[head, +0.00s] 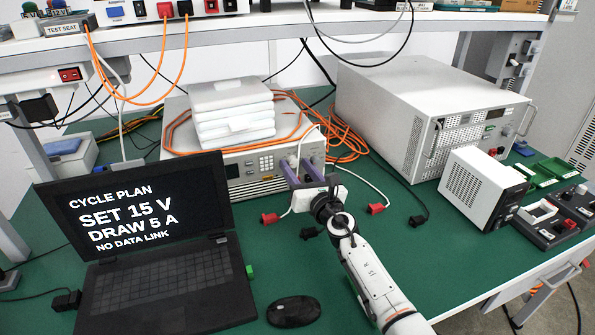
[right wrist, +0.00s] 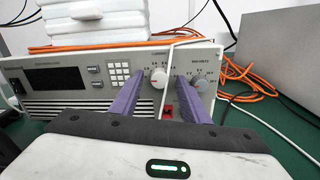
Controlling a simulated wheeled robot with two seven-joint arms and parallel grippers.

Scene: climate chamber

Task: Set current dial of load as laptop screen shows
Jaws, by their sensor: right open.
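The laptop screen (head: 130,212) reads "CYCLE PLAN, SET 15 V, DRAW 5 A, NO DATA LINK". A grey bench instrument (head: 250,172) with a keypad and dials, apparently the load, stands behind it under white slabs. In the right wrist view its front has a left dial (right wrist: 160,78) and a right dial (right wrist: 201,85); their small labels and settings are too small to read surely. My right gripper (head: 303,170) is open at the front panel, its purple fingers either side of the left dial in the wrist picture. Whether they touch it is unclear. My left gripper is out of view.
Red plugs (head: 376,208) on white leads lie on the green bench near my right gripper. A black mouse (head: 293,311) lies in front. A large grey unit (head: 425,115) and a smaller white-and-black box (head: 483,188) stand right. Orange cables (head: 345,140) loop behind.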

